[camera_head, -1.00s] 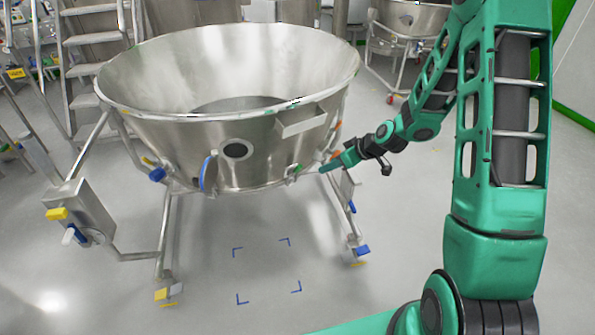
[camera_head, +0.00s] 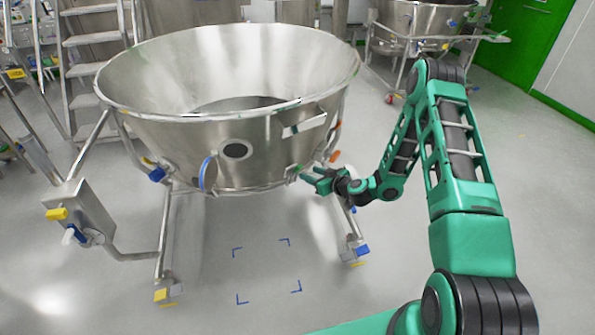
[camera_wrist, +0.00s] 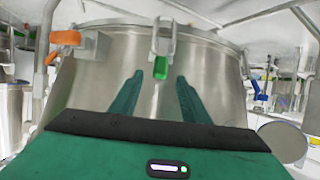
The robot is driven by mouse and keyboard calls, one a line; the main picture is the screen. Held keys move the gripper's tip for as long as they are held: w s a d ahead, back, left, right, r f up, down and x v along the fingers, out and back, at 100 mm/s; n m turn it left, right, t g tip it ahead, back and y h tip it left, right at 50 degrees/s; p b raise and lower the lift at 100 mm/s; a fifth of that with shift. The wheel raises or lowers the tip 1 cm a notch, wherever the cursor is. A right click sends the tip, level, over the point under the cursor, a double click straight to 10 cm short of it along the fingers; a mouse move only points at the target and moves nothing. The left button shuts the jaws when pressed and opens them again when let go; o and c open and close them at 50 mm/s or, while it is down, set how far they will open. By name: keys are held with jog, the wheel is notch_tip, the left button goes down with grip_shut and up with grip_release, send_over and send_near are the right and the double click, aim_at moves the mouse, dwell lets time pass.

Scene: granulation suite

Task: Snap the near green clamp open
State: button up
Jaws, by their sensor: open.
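The near green clamp (camera_wrist: 160,68) hangs from a steel latch on the wall of the large steel bowl (camera_head: 225,110). In the wrist view it is just beyond my gripper (camera_wrist: 159,77), between the two fingertips in the picture. No contact with it shows. My gripper (camera_head: 309,180) is open and empty. In the head view it is at the lower right of the bowl, close to the clamp (camera_head: 294,171), which looks small there.
An orange-handled clamp (camera_wrist: 64,38) is to the left in the wrist view, and a blue handle (camera_wrist: 258,90) is to the right. In the head view a bowl leg (camera_head: 350,222) stands below my gripper. The floor in front is clear.

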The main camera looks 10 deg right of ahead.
aim_at(300, 169)
jog(key=x, duration=0.9)
jog(key=shift+w+a+f, duration=0.1)
jog(key=shift+w+a, duration=0.1)
jog(key=shift+w, duration=0.1)
grip_shut()
